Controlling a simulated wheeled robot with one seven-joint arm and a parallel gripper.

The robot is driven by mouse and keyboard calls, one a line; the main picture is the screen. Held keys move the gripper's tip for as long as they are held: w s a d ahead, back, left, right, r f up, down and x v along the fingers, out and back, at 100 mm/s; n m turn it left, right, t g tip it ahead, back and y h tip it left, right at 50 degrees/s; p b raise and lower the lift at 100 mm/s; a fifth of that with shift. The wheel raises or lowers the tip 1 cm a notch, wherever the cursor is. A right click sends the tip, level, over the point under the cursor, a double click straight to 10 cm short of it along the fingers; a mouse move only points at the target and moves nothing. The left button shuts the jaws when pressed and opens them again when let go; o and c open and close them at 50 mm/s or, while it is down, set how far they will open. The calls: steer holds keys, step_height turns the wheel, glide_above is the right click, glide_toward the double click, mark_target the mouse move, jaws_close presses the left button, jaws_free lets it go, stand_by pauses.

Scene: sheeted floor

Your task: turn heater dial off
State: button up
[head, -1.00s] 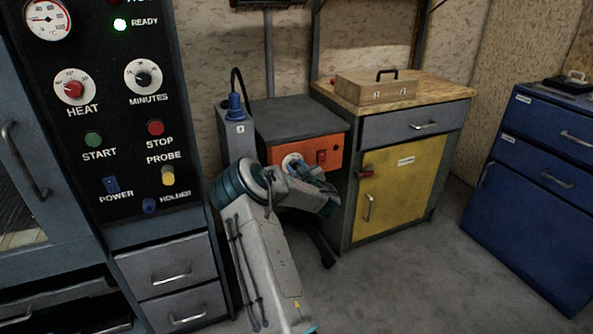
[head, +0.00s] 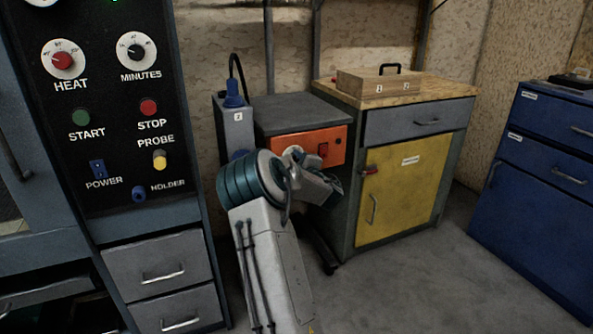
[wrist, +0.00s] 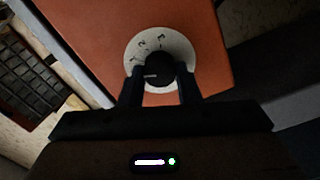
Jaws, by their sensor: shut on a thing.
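The heater (head: 309,144) has an orange front with a red switch (head: 323,150); my arm hides most of its dial in the head view. In the wrist view the heater's orange face (wrist: 205,30) carries a round white dial plate (wrist: 182,50) with several dark marks. The black dial knob (wrist: 158,64) sits in its middle, with a pale pointer line toward the left of the picture. My gripper (wrist: 160,82) has one finger on each side of the knob and is shut on it. The fingers cover the plate's lower part.
A dark control panel (head: 115,185) with dials and buttons stands at left. A yellow-doored cabinet (head: 405,195) with a wooden box (head: 378,85) on top stands close to the heater's right. Blue drawers (head: 535,170) are at far right. The floor (head: 420,285) between is clear.

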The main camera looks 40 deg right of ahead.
steer(key=shift+f+n+b, duration=0.1)
steer(key=shift+n+b, duration=1.9)
steer(key=shift+n, duration=0.2)
steer(key=o, duration=1)
steer(key=p+v, duration=0.2)
steer(key=v, duration=1.2)
steer(key=shift+p, duration=0.3)
steer(key=shift+w, duration=0.1)
